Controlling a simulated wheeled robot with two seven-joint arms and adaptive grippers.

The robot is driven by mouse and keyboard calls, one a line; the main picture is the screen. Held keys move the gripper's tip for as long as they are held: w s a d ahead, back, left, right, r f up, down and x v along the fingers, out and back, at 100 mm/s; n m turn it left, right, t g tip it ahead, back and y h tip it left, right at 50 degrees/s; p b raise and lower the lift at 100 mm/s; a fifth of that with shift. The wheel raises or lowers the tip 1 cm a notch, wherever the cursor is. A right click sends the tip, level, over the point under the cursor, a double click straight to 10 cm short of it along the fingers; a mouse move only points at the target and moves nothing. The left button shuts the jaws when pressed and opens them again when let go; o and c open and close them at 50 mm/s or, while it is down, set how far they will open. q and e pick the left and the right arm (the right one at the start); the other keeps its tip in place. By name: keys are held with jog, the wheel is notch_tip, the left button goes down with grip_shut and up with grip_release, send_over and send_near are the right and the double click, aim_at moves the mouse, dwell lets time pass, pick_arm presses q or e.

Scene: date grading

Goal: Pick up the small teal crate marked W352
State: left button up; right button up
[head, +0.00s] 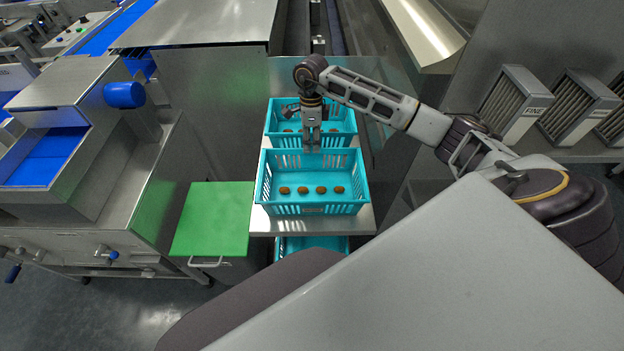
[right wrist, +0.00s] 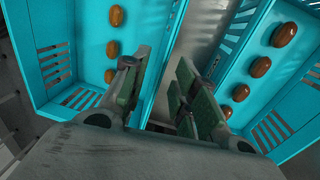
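Two small teal crates with slotted walls stand one behind the other on a metal stand. The front crate (head: 265,185) holds several brown dates in a row; a small label on its front is too small to read. The rear crate (head: 345,115) also holds dates, partly hidden by my right gripper. My right gripper (head: 311,145) points down near the adjoining walls of both crates. In the right wrist view its fingers (right wrist: 163,92) are apart, with one crate's wall seen between them; contact cannot be told. No W352 marking is legible. My left gripper is not in view.
Another teal crate (head: 290,243) shows below the stand (head: 262,222). A green-topped bin (head: 212,218) stands to the left, beside a steel machine (head: 100,200) with a blue belt. Slatted units (head: 515,105), one marked FINE, stand at the right.

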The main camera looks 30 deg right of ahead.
aim_at(311, 150)
jog(key=shift+s+a+f, duration=0.1)
jog(key=shift+f, duration=1.65)
grip_shut()
